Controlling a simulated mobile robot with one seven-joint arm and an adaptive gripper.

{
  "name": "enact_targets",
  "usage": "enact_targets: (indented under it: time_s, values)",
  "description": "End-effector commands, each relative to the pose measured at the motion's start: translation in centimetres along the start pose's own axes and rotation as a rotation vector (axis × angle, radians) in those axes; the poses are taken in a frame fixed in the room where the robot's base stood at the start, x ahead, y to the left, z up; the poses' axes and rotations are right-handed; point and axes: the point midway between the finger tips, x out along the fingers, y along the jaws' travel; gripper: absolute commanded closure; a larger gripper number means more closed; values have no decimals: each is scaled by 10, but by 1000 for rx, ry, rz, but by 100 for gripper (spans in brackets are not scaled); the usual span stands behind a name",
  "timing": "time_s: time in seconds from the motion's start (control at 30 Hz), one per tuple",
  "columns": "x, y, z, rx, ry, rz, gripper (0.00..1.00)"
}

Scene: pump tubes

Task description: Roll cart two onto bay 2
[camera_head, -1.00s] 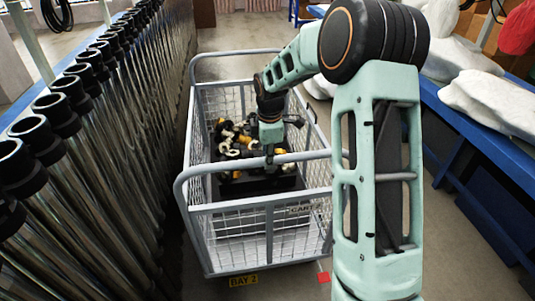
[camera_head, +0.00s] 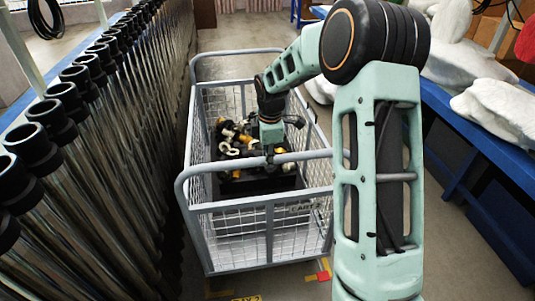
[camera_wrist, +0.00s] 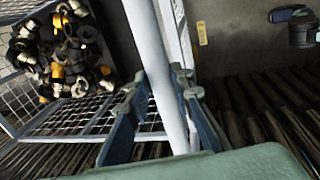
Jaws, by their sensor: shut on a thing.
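The cart (camera_head: 268,202) is a grey wire-mesh trolley with a raised rail; its "CART" label is partly hidden, so I cannot read its number. My gripper (camera_head: 272,157) is shut on the near top rail, and the wrist view shows the fingers (camera_wrist: 160,92) on both sides of the pale rail (camera_wrist: 150,45). The yellow BAY 2 floor label (camera_head: 244,298) is cut off by the bottom edge, just nearer than the cart. Yellow floor marking (camera_head: 326,266) shows by the cart's near right corner, beside a small red piece (camera_head: 323,276).
A dark bin of black, yellow and white fittings (camera_head: 236,140) sits inside the cart. A long row of upright metal tubes with black caps (camera_head: 95,150) stands close on the left. A blue bench with white wrapped things (camera_head: 480,140) lines the right. Floor beyond the cart is open.

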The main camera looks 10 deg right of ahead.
Motion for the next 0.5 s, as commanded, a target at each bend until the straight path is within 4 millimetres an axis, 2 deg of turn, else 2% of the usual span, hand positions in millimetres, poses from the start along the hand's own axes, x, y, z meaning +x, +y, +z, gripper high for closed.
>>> enact_targets:
  time_s: [0.03, 0.13, 0.17, 0.3, 0.5]
  values:
    - [0, 6, 0, 0, 1, 17, 100]
    - [0, 7, 0, 0, 2, 21, 100]
    - [0, 8, 0, 0, 2, 22, 78]
    - [0, 8, 0, 0, 2, 22, 63]
    - [-1, 7, 0, 0, 1, 20, 61]
